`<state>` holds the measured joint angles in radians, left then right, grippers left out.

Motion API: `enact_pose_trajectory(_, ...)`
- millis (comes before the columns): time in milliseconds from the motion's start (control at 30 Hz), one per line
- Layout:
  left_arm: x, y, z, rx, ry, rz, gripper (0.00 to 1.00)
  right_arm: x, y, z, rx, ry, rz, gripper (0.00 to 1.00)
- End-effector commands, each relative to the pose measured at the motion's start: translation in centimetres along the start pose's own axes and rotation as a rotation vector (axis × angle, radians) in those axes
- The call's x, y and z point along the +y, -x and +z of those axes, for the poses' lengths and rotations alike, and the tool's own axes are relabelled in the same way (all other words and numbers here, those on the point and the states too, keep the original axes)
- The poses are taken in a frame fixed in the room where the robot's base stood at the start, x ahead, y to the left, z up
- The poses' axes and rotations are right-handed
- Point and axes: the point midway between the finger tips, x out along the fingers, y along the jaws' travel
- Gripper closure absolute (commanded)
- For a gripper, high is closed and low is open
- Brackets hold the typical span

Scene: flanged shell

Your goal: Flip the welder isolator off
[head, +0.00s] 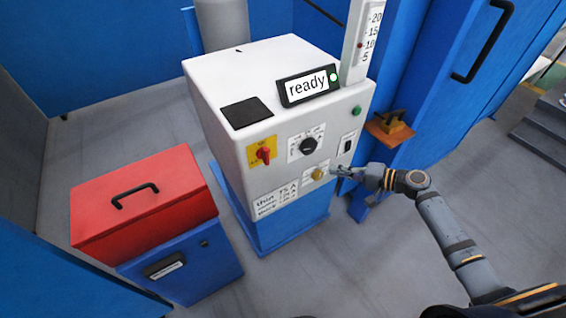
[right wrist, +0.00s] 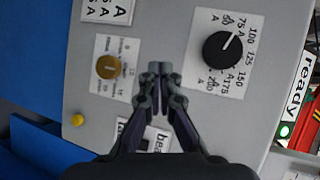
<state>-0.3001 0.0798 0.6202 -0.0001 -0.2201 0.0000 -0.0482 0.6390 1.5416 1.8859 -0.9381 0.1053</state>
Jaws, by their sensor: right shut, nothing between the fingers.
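The welder (head: 246,80) is a white box on a blue stand, with a sloped control panel. A red rotary handle on a yellow plate, which looks like the isolator (head: 263,154), sits at the panel's left side. Its exact setting is too small to read. My right gripper (head: 335,171) is shut and empty, in front of the panel's lower right part, right of the isolator and close to the brass knob (head: 318,173). In the right wrist view its closed fingertips (right wrist: 158,68) lie between the brass knob (right wrist: 108,67) and the black dial (right wrist: 220,48). The isolator is not in that view.
A lit "ready" display (head: 306,86) stands on the welder's top. A black rocker switch (head: 347,146) and a green button (head: 356,110) are at the panel's right. A red toolbox (head: 140,196) on a blue cabinet stands left. An orange shelf (head: 390,130) juts out at right.

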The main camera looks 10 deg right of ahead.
Motion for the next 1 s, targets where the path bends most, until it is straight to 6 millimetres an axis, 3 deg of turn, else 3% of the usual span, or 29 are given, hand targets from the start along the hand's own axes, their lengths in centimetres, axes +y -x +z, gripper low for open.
enact_pose_trajectory(33,0.1,-1.3,0.1,0.0,0.0,0.0,0.6,-2.5,-0.1,0.7,-0.052,0.009,-0.07,1.0)
enact_pose_trajectory(100,0.1,-1.8,0.2,0.0,0.0,0.0,0.6,-6.4,0.3,2.1,-0.126,0.011,-0.162,1.0)
enact_pose_trajectory(200,0.2,-2.3,0.2,0.0,0.0,0.0,0.6,-10.1,1.1,3.7,-0.207,0.012,-0.249,1.0)
enact_pose_trajectory(300,0.2,-2.5,0.2,0.0,0.0,0.0,0.6,-12.1,1.6,4.7,-0.251,0.011,-0.294,1.0)
enact_pose_trajectory(733,0.2,-2.3,0.2,0.0,0.0,0.0,0.6,-12.8,1.4,5.0,-0.261,0.009,-0.31,1.0)
enact_pose_trajectory(1000,0.1,-1.6,0.2,0.0,0.0,0.0,0.6,-14.5,-2.9,6.2,-0.261,0.008,-0.316,1.0)
